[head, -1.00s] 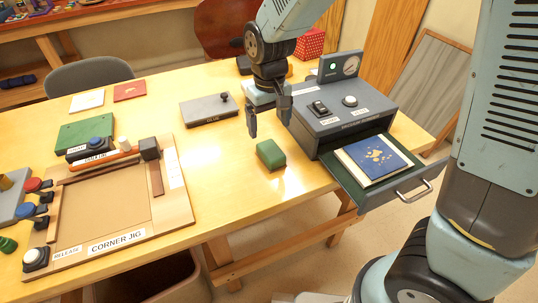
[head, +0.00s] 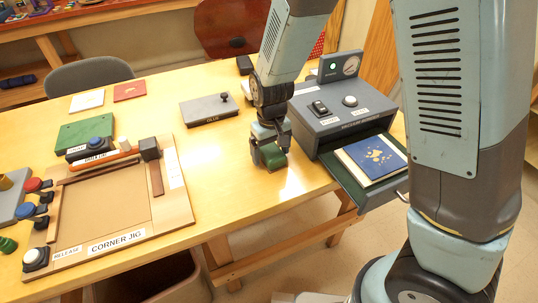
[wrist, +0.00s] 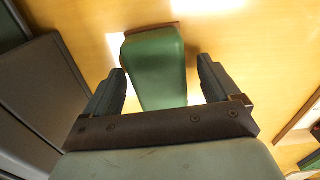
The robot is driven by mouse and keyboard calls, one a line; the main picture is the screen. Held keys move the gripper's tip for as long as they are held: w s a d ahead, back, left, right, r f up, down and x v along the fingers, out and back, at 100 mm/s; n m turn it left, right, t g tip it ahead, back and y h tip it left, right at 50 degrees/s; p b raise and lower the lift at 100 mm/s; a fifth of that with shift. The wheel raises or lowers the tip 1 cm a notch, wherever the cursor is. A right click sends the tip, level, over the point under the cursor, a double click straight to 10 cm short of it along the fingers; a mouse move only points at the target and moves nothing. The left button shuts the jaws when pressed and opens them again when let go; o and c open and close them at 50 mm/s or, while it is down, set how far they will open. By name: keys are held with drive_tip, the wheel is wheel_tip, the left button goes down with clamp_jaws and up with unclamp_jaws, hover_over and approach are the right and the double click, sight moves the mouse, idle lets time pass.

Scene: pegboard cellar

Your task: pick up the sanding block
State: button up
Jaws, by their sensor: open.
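The sanding block is a small green block with a brown base edge, lying on the yellow wooden table. In the wrist view the sanding block (wrist: 157,70) lies between the two dark fingers of my gripper (wrist: 160,85), with a gap on each side. The gripper is open and around the block, not closed on it. In the head view my gripper (head: 270,145) is down at the block (head: 271,156), and the arm and fingers hide part of it.
A grey machine (head: 345,110) with a gauge stands just right of the gripper; its open drawer (head: 355,192) holds a blue booklet (head: 377,156). The corner jig (head: 115,237) is at the left. Table between is clear.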

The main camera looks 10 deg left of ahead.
sight(271, 150)
drive_tip(key=shift+c, duration=0.3)
drive_tip(key=c, duration=1)
drive_tip(key=shift+c, duration=0.2)
drive_tip(key=shift+r, duration=0.5)
wheel_tip(271, 150, up, 2)
drive_tip(key=shift+r, duration=0.2)
drive_tip(key=s+r, duration=0.4)
drive_tip(key=r, duration=0.1)
drive_tip(key=shift+s+d+r, duration=0.1)
drive_tip(key=shift+s+d, duration=0.15)
drive_tip(key=shift+d, duration=0.05)
drive_tip(key=s+r, duration=0.1)
drive_tip(key=s, duration=0.2)
drive_tip(key=s+d+r, duration=0.1)
drive_tip(key=s+r, duration=0.1)
drive_tip(key=s, duration=0.1)
drive_tip(key=s+r, duration=0.1)
drive_tip(key=s, duration=0.2)
drive_tip(key=shift+s+d+r, duration=0.15)
drive_tip(key=shift+d+r, duration=0.05)
drive_tip(key=shift+d, duration=0.05)
